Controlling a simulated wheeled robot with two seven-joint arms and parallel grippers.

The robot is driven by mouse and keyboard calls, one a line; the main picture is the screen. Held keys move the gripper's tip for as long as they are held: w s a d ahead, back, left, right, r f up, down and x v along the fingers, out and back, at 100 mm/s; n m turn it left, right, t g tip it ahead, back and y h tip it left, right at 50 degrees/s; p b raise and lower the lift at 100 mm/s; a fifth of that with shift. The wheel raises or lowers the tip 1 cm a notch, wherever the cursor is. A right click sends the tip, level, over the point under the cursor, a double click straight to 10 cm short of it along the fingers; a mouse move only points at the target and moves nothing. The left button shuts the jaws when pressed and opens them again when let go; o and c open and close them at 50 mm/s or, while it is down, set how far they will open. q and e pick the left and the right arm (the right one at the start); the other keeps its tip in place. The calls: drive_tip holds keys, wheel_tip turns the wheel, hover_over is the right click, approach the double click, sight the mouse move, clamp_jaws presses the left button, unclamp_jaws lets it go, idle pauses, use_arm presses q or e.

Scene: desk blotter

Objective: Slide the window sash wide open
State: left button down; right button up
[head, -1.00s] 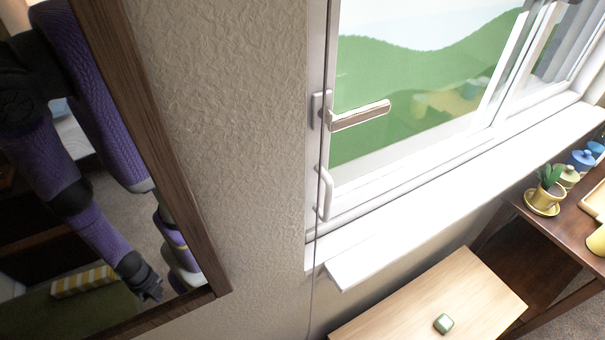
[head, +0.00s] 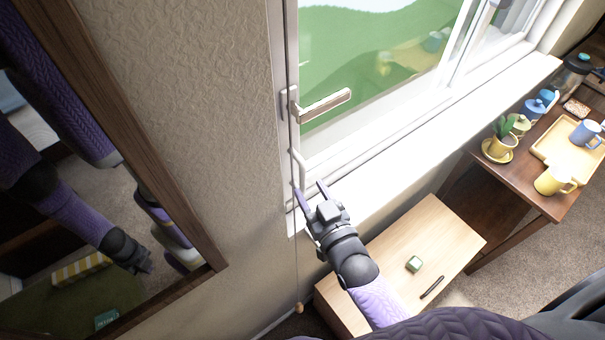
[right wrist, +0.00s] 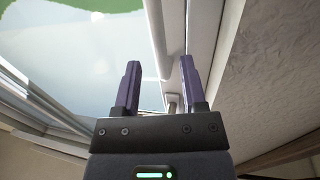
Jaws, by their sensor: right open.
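The window sash (head: 365,75), white-framed with clear glass, fills the upper middle of the head view. A lever handle (head: 325,105) sticks out to the right from its left upright. Below it is a small white upright pull handle (head: 299,166). My right gripper (head: 308,186) is open and empty, its purple fingertips just below and beside the pull handle. In the right wrist view the open fingers (right wrist: 160,65) point toward the white window frame (right wrist: 176,35), with a white piece showing low between them. I cannot tell whether they touch it. My left gripper is not directly in view.
A wood-framed mirror (head: 160,160) at left reflects my arm. A cord with a wooden knob (head: 299,308) hangs by the window. Below the sill (head: 400,175) stands a light wooden top (head: 440,235) with a green box and a pen. A dark desk at right holds a plant, mugs and a tray.

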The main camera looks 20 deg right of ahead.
sight(304, 181)
drive_tip(key=w, duration=0.4)
drive_tip(key=shift+w+a, duration=0.2)
drive_tip(key=shift+a, duration=0.15)
clamp_jaws()
idle(1.1)
